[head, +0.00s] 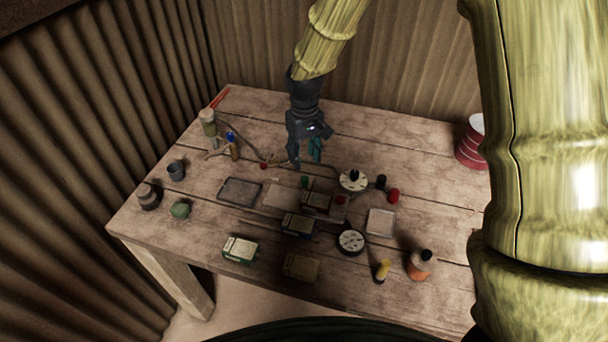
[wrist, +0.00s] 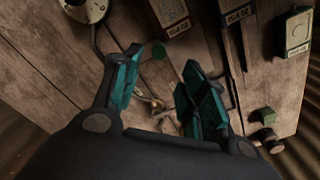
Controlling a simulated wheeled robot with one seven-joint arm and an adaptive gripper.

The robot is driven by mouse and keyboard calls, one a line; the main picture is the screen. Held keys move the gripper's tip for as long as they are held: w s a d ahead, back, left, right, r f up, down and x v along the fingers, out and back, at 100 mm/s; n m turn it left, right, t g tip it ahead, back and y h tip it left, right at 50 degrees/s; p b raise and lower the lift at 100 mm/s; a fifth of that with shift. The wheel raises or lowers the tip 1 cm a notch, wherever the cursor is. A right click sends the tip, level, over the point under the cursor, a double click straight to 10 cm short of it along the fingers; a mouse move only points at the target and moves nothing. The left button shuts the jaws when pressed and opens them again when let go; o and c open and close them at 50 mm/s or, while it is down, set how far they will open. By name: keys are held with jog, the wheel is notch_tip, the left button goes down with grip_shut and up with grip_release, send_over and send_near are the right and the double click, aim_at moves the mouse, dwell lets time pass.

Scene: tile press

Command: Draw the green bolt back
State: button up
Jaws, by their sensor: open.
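A small green knob (head: 305,181), which looks like the green bolt's handle, stands near the middle of the table beside a dark labelled block (head: 316,201). It also shows in the wrist view as a green round piece (wrist: 159,52), just beyond my fingertips and between them. My gripper (head: 306,160) is above the table, behind the knob, with fingers pointing down. Its teal-padded fingers (wrist: 162,85) are apart with nothing between them, and they do not appear to touch the knob. The bolt's shaft cannot be made out.
A second labelled block (head: 298,225), two round dials (head: 353,181) (head: 351,242) and a red knob (head: 393,195) are close by. A dark plate (head: 240,191) lies left. Bottles, a green lump (head: 180,209) and small boxes stand around. The table's back right is mostly clear.

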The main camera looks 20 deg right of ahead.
aim_at(305, 178)
jog(key=shift+d+f+p, duration=0.1)
jog(key=shift+f+p, duration=1.05)
jog(key=shift+f, duration=3.2)
